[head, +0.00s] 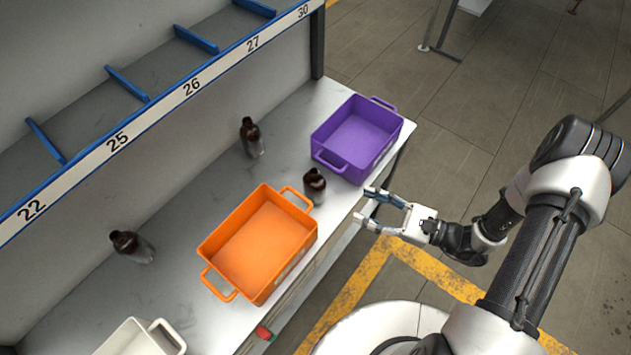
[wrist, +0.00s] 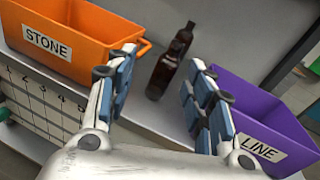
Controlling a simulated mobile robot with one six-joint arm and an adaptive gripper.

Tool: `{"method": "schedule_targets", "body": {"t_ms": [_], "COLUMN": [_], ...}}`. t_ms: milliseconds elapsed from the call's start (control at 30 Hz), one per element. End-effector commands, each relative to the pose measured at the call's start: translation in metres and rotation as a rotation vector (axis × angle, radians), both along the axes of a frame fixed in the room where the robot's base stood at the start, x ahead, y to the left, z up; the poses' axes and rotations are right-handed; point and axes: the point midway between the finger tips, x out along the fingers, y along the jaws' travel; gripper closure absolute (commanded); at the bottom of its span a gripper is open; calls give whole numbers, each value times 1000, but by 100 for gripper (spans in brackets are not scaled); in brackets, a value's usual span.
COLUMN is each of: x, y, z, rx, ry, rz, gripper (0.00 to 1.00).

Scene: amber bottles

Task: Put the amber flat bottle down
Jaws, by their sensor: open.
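Three dark amber bottles stand on the grey worktop. The nearest bottle (head: 315,187) is upright between the orange and purple bins; it also shows in the wrist view (wrist: 160,78). A second bottle (head: 251,138) stands farther back and shows behind the first in the wrist view (wrist: 183,38). A third bottle (head: 131,246) is at the left. I cannot tell for sure which is the flat one. My gripper (head: 368,207) is open and empty at the worktop's front edge, apart from the nearest bottle, with its fingers (wrist: 162,62) pointing toward it.
The orange bin (head: 211,243), labelled STONE, is left of the nearest bottle. The purple bin (head: 345,177), labelled LINE, is right of it. A pale bin (head: 128,337) is at the lower left. A numbered shelf (head: 152,111) runs above the back. Bare worktop (head: 190,205) lies behind the orange bin.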

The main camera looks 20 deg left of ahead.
Motion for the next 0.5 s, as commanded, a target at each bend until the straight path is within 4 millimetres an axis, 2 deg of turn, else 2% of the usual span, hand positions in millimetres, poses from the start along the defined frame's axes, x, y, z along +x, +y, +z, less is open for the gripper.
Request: {"method": "schedule_targets", "body": {"t_ms": [33,200,367,500], "x": [-1,-1,0,7], "y": [-1,-5,-2,18], "z": [-19,-58,-71,-72], "rx": [29,80,95,94], "ry": [42,116,139,139], "rz": [-54,-189,-232,-229], "gripper": [52,52,52,52]}}
